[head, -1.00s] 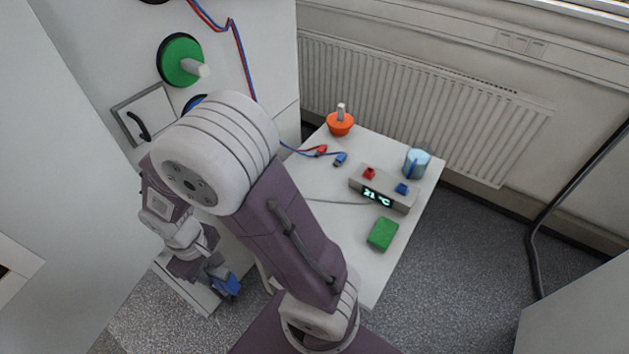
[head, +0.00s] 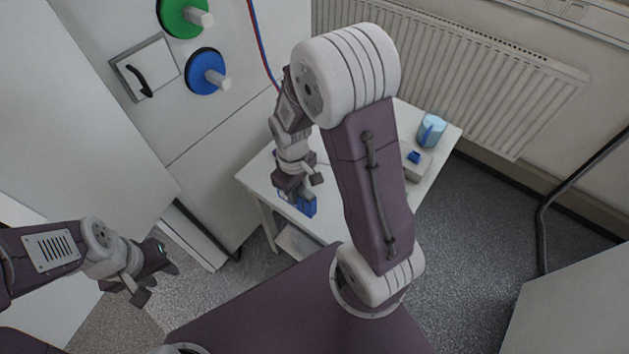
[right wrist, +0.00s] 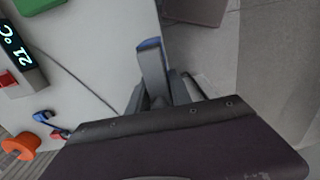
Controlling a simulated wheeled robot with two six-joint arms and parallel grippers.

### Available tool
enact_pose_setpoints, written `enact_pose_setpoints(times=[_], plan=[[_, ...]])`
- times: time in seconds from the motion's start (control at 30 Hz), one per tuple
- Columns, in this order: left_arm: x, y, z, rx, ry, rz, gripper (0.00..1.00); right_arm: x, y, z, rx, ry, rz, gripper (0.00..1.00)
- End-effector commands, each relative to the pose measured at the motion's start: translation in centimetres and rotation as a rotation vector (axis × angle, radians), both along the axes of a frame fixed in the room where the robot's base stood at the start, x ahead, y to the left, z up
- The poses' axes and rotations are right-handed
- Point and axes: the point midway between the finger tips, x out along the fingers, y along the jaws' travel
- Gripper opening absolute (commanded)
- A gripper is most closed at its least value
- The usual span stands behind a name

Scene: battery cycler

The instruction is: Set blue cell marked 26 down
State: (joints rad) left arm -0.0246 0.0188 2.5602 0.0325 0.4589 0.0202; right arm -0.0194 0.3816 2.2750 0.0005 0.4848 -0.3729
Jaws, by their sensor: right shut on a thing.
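My right gripper (head: 298,190) is shut on the blue cell (head: 307,206), by the left edge of the white table (head: 257,180). In the right wrist view the cell (right wrist: 151,60) stands out between the fingers of the gripper (right wrist: 160,98) near the table's edge. Whether it touches the tabletop I cannot tell, and its number is not readable. My left gripper (head: 156,283) is open and empty over the floor at the lower left.
A display unit (right wrist: 14,58), green block (right wrist: 37,4), orange piece (right wrist: 19,148) and red and blue plugs (right wrist: 43,115) are on the table, with a thin cable. A wall cabinet (head: 240,75) rises behind.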

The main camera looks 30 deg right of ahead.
Motion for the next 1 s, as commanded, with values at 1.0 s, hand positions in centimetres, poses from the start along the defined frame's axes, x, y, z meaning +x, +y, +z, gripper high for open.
enact_pose_setpoints(times=[1.0], plan=[[0.0,0.0,0.6,0.000,0.000,0.000,0.36,4.0,-5.1,-7.8,0.000,-0.002,0.001,0.00]])
